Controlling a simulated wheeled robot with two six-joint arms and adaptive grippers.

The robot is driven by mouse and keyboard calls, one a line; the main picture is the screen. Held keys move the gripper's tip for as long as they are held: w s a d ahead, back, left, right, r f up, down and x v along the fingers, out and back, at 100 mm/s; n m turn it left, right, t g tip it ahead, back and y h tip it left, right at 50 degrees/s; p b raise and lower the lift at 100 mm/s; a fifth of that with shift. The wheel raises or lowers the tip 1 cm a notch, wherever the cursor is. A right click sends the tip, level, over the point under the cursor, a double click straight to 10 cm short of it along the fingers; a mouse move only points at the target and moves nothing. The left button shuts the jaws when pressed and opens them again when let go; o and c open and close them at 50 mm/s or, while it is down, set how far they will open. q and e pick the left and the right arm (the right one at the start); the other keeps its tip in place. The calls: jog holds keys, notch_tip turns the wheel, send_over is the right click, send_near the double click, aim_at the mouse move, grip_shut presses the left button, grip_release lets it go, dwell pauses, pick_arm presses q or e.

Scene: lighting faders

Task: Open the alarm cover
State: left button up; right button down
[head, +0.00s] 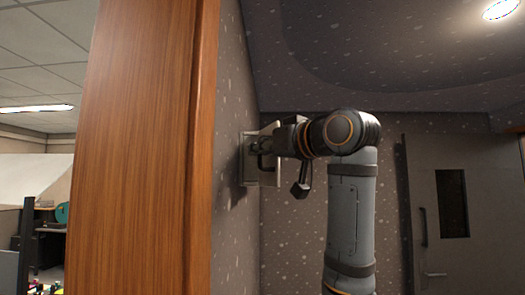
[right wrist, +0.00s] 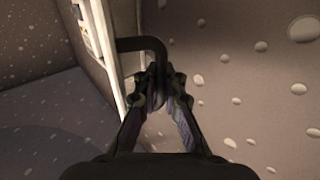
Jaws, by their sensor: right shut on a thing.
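The alarm cover (head: 272,177) is a pale panel on the speckled wall, left of my right arm in the head view. Its pale edge (right wrist: 113,65) also shows in the right wrist view. A dark bent handle (right wrist: 146,43) stands out from it. My right gripper (right wrist: 157,82) is shut on the end of this handle; the head view shows the gripper (head: 275,149) at the cover, partly hidden by its own wrist. I cannot tell how far the cover stands from the wall. My left gripper is not in view.
A wooden post (head: 145,150) stands close on the left, by the speckled wall (head: 233,90). A grey door (head: 450,200) with a dark window is at the back right. An office area with a desk shows at far left.

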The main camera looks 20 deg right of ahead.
jog(key=shift+w+a, duration=0.2)
jog(key=shift+a, duration=0.45)
jog(key=c, duration=1.7)
grip_release()
jog(key=shift+c, duration=0.2)
jog(key=shift+s+a+r, duration=0.15)
